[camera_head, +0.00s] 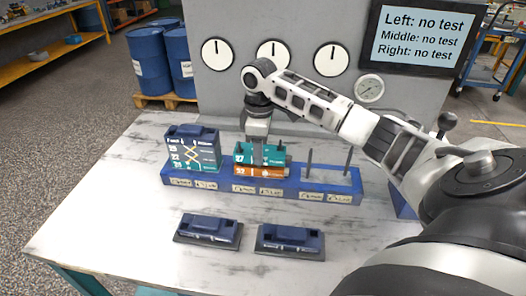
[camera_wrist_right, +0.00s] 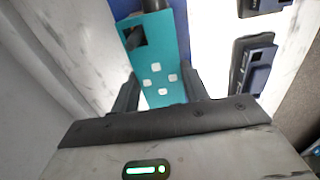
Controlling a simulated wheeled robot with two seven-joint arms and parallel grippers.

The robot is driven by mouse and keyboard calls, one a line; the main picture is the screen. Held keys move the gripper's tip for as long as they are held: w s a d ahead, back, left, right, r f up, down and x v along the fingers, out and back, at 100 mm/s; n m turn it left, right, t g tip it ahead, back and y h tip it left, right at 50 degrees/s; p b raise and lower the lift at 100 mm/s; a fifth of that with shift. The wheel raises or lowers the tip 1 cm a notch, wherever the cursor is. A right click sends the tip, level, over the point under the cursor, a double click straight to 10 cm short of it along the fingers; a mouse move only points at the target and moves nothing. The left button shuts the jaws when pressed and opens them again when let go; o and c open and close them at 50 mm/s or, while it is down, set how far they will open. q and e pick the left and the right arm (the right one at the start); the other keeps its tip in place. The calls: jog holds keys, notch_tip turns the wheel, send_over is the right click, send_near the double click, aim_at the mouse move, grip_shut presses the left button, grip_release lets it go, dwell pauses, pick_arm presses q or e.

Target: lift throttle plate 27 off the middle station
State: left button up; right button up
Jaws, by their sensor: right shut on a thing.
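Throttle plate 27 (camera_head: 272,157) is a teal block at the middle station, above an orange plate (camera_head: 270,172). I see no clear gap between the two, and cannot tell whether they touch. My right gripper (camera_head: 258,138) reaches down from above and is shut on plate 27, hiding part of its top. In the right wrist view the teal plate (camera_wrist_right: 165,60), with a square opening and several pale ports, sits between the two fingers (camera_wrist_right: 160,95). Dark rod tips stand up beside the gripper. My left gripper is not in view.
The blue base (camera_head: 225,192) carries three stations. The left one holds a stack with a dark blue top (camera_head: 192,133); the right one has two bare rods (camera_head: 310,159). Two dark blue valve blocks (camera_head: 208,229) (camera_head: 290,240) lie in front. A gauge panel stands behind.

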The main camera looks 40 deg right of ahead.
jog(key=shift+r+p, duration=0.7)
jog(key=shift+r, duration=0.1)
jog(key=shift+r+p, duration=1)
jog(key=shift+r, duration=0.3)
notch_tip(320, 180, up, 7)
